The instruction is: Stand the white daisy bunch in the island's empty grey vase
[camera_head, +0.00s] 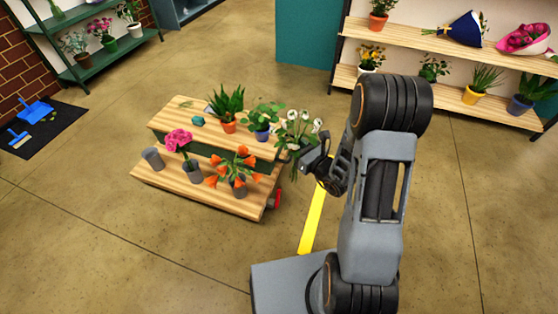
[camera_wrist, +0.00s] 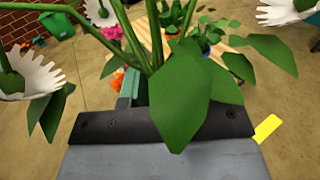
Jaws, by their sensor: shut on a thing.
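My gripper (camera_head: 308,162) is shut on the stems of the white daisy bunch (camera_head: 297,128), held upright beside the right end of the wooden island (camera_head: 240,206). In the wrist view the daisy bunch (camera_wrist: 182,85) fills the upper middle, with white flowers at both sides and large leaves hiding the jaw tips. The empty grey vase (camera_head: 152,158) stands at the left end of the island's lower tier, apart from my gripper. Two other grey vases on that tier hold pink flowers (camera_head: 179,141) and orange lilies (camera_head: 238,166).
The island's upper tier bears a spiky potted plant (camera_head: 227,104), a leafy plant in a blue pot (camera_head: 262,117) and a small teal object (camera_head: 198,121). A yellow floor strip (camera_head: 313,219) lies right of the island. Shelves (camera_head: 450,95) stand behind. Floor in front is clear.

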